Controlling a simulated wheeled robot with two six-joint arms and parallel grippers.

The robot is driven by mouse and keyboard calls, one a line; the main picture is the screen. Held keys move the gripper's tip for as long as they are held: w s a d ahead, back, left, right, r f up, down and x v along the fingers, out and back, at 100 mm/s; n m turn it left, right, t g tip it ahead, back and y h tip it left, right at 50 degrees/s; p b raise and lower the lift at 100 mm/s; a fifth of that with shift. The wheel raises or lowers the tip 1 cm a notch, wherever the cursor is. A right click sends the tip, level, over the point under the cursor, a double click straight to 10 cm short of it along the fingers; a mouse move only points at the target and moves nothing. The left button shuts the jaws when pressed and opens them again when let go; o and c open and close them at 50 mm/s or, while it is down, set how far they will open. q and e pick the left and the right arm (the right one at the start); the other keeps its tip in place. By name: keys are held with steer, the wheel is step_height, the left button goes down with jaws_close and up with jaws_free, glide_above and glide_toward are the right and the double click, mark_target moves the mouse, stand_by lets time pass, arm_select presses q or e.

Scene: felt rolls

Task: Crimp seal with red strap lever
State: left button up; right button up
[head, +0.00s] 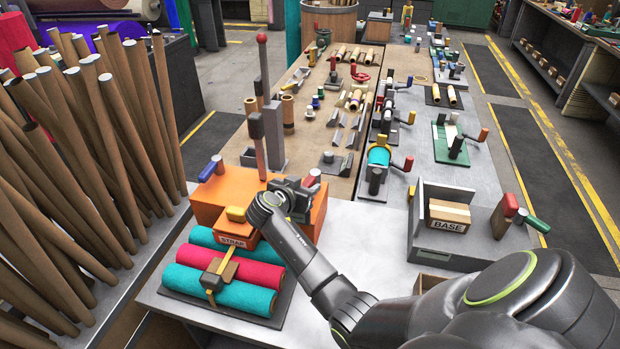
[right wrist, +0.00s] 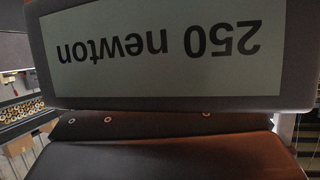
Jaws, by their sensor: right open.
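The orange strap machine (head: 215,196), labelled STRAP, stands at the near left of the bench. An upright lever (head: 260,150) with a red shaft and dark reddish grip rises from it. My right gripper (head: 296,192) is open beside the machine's right side, right of the lever's foot and below its grip; I see nothing held. A yellow strap with a brownish seal block (head: 220,268) crosses the bundle of two teal rolls and one red roll (head: 255,272). My left gripper is out of view. In the right wrist view, a dark panel (right wrist: 160,50) reading "250 newton" upside down fills the top.
A post with a red knob (head: 262,38) stands behind the lever. Many cardboard tubes (head: 90,140) lean at the left. A grey BASE bin (head: 440,240) stands at the right. Small tools and rolls crowd the far bench. The grey bench top (head: 345,235) right of the machine is clear.

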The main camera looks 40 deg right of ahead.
steer(key=shift+d, duration=0.1)
steer(key=shift+c, duration=0.4)
jaws_close()
steer(key=b, duration=0.2)
steer(key=shift+w+a+f+m+g+h+b, duration=0.15)
steer(key=shift+w+a+m+g+h+b, duration=0.15)
steer(key=shift+w+m, duration=0.1)
steer(key=shift+r+m+g+b, duration=0.2)
steer(key=shift+m+g+b, duration=0.1)
steer(key=shift+g+b, duration=0.1)
steer(key=shift+o, duration=0.4)
jaws_free()
